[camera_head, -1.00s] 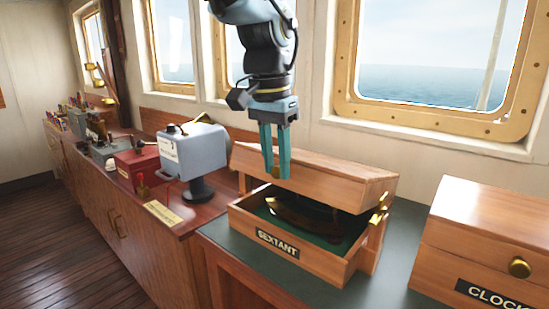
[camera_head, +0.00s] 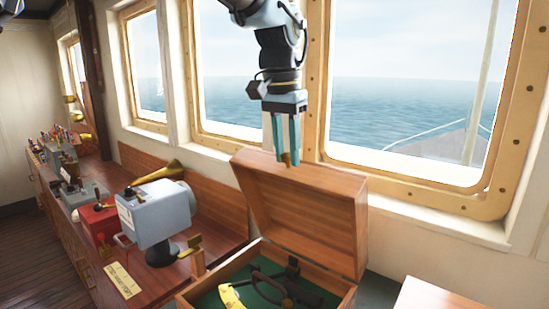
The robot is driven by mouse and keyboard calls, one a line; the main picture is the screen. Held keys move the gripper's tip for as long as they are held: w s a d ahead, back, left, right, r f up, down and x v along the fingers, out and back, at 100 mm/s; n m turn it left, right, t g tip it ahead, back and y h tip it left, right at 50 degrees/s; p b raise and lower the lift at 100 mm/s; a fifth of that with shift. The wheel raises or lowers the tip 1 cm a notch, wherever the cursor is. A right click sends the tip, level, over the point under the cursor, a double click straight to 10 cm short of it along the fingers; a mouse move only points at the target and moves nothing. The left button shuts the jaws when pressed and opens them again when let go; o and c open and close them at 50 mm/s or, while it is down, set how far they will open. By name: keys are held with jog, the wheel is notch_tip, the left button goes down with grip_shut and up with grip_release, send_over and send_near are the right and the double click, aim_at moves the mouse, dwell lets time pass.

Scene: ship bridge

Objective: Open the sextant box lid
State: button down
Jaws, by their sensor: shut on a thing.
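The sextant box (camera_head: 348,297) is a wooden box at the bottom centre, cut off by the frame edge. Its lid (camera_head: 305,205) is raised steeply and tilts back toward the window. Inside, on green lining, lies a dark sextant (camera_head: 285,285) with a yellow part. My gripper (camera_head: 286,158) points down at the lid's upper front edge. Its teal fingers are shut on a small brass catch (camera_head: 286,158) there, mostly hidden between the fingertips.
A grey-blue instrument (camera_head: 160,212) on a black foot stands left of the box, with a brass horn-like piece (camera_head: 160,175) behind it. A red box (camera_head: 97,222) is farther left. Windows (camera_head: 400,95) rise close behind the lid.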

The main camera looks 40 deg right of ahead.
jog(key=w+d, duration=0.2)
jog(key=d, duration=0.7)
jog(key=w+d, duration=0.3)
jog(key=d, duration=0.7)
jog(key=shift+f+p, duration=0.45)
jog(key=c, duration=1)
grip_release()
jog(key=shift+d, duration=0.1)
jog(key=shift+o, duration=0.6)
jog(key=shift+d+f, duration=0.1)
jog(key=shift+d, duration=0.05)
jog(key=shift+o, duration=1.2)
notch_tip(320, 180, up, 11)
jog(key=a, duration=0.1)
jog(key=shift+s+a+f, duration=0.15)
jog(key=shift+a, duration=0.1)
